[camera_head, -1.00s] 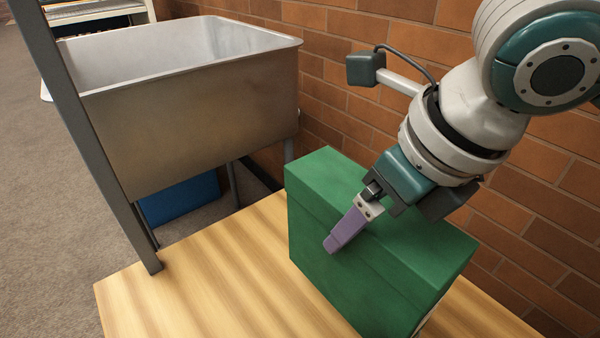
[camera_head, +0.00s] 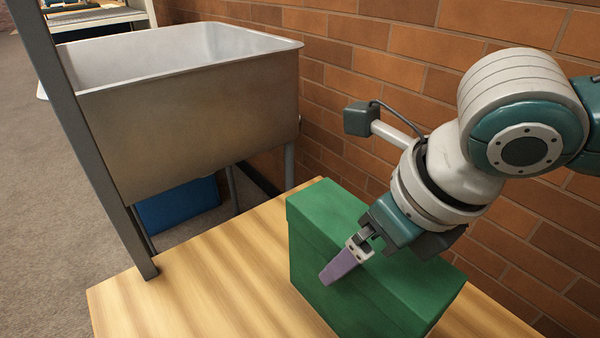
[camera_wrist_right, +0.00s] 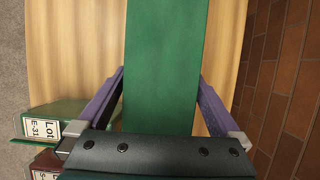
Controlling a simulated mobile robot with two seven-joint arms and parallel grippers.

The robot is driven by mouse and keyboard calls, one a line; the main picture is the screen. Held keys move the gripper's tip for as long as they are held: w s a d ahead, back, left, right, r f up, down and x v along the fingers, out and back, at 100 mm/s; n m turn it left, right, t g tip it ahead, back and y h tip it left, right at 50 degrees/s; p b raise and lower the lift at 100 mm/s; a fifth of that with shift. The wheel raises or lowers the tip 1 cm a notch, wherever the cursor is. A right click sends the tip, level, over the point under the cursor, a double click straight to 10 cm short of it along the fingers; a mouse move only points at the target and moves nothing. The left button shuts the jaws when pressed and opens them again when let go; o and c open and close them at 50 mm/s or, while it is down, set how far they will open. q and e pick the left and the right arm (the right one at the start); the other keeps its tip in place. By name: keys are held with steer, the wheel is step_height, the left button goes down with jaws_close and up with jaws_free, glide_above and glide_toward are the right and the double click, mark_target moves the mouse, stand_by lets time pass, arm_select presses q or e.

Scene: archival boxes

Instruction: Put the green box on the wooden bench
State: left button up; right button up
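The green box (camera_head: 345,240) stands upright on or just above the wooden bench (camera_head: 200,280); its bottom edge is partly out of frame, so I cannot tell if all of it touches. My right gripper (camera_head: 345,265) comes down from the upper right and is shut on the box, with one purple finger against its near side. In the right wrist view the box (camera_wrist_right: 165,60) fills the space between both purple fingers, over the light wood. My left gripper is not in view.
A metal sink (camera_head: 190,110) stands beyond the bench, with a blue object (camera_head: 178,205) beneath. A grey post (camera_head: 85,130) rises at left. A brick wall (camera_head: 520,240) runs close along the right. A labelled green box (camera_wrist_right: 55,118) and a dark red one (camera_wrist_right: 45,162) lie near the gripper.

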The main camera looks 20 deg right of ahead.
steer(key=p+v, duration=0.5)
steer(key=v, duration=0.7)
steer(key=shift+w+r, duration=0.1)
steer(key=shift+r, duration=0.1)
